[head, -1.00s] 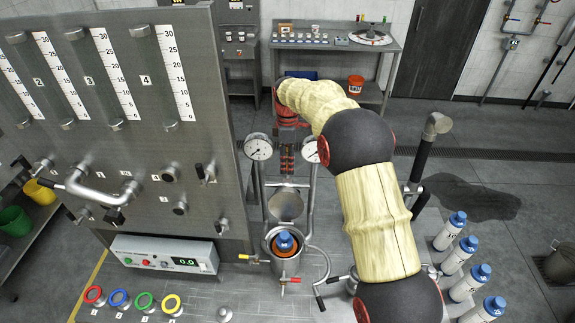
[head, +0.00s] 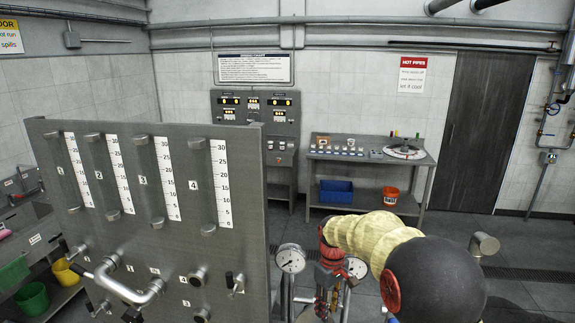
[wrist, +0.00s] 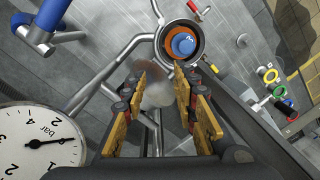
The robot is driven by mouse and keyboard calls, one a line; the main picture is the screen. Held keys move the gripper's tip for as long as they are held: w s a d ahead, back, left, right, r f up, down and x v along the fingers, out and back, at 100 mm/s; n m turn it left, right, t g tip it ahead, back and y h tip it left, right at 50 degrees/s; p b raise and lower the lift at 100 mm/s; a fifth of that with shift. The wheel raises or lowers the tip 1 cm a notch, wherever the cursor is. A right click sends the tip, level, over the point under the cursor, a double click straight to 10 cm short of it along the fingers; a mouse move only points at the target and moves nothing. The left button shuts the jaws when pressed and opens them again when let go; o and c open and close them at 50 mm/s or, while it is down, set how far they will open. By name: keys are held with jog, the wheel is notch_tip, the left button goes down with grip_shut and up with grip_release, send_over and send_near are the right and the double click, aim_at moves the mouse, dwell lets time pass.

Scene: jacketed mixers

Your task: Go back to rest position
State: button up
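My arm, in a cream sleeve with dark joints, reaches forward at the lower right of the head view. My gripper (wrist: 160,107) shows in the wrist view with its two yellow-brown fingers spread apart and nothing between them. Beyond the fingertips is an open metal vessel (wrist: 163,38) with a blue-capped bottle (wrist: 183,43) standing inside an orange-brown ring. A pressure gauge (wrist: 40,142) is close at the lower left of the wrist view.
A tall grey panel (head: 150,265) with numbered scales stands left of my arm. Two gauges, the left one (head: 291,259) clear to see, stand between panel and arm. A back bench (head: 330,159) holds small items, a blue bin (head: 336,191) and an orange bucket (head: 390,196).

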jog(key=s+d+f+m+t+b, duration=0.1)
jog(key=s+d+m+t+b, duration=0.2)
jog(key=s+b, duration=0.7)
jog(key=s+d+f+m+t+b, duration=0.2)
jog(key=s+b, duration=0.8)
jog(key=s, duration=1.3)
jog(key=shift+s+d+m+t, duration=0.35)
jog(key=shift+d+m+t, duration=0.45)
jog(key=shift+m, duration=0.4)
jog(key=shift+d, duration=0.1)
